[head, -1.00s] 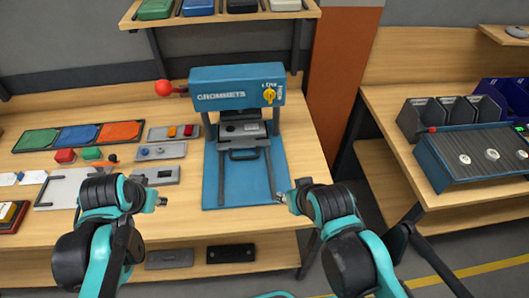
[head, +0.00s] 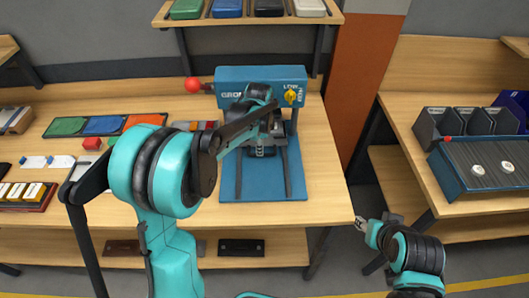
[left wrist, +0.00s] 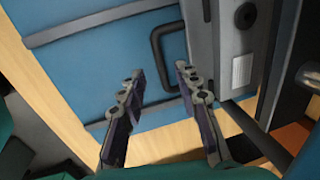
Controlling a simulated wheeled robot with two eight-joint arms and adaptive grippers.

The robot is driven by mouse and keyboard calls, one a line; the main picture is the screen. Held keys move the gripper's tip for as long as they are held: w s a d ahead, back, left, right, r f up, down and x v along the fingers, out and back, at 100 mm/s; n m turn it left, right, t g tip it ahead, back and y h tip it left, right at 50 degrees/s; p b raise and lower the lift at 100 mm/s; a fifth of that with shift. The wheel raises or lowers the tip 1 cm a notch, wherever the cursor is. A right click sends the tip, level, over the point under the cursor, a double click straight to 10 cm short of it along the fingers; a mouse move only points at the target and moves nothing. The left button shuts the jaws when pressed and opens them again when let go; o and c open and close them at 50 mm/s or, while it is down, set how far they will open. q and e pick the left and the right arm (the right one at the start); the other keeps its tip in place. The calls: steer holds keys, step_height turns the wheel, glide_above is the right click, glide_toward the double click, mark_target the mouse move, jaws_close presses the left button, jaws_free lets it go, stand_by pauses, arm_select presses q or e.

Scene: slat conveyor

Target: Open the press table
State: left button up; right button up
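The blue press (head: 232,74) stands at the back of the bench, with a yellow knob (head: 291,96) and a red ball lever (head: 193,85). Its grey table (head: 258,150) is largely hidden behind my left arm in the head view. In the left wrist view, the table's black U-shaped handle (left wrist: 156,48) shows above the fingertips. My left gripper (left wrist: 160,76) is open and empty, its fingertips just short of the handle and apart from it. My right gripper (head: 364,224) is off the bench's right front corner; its finger opening is too small to tell.
Coloured trays (head: 103,125) lie on the left of the bench. A shelf (head: 250,20) with boxes hangs above. A second bench at right holds a slat conveyor (head: 485,160) and bins (head: 445,120).

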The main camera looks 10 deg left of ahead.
arm_select(q)
steer(key=shift+w+a+f+b, duration=0.1)
steer(key=shift+w+f+b, duration=0.15)
steer(key=shift+f, duration=0.95)
steer(key=shift+w+a+f+b, duration=0.15)
steer(key=shift+f+b, duration=0.1)
steer(key=shift+f, duration=0.9)
steer(key=shift+d, duration=0.1)
jaws_close()
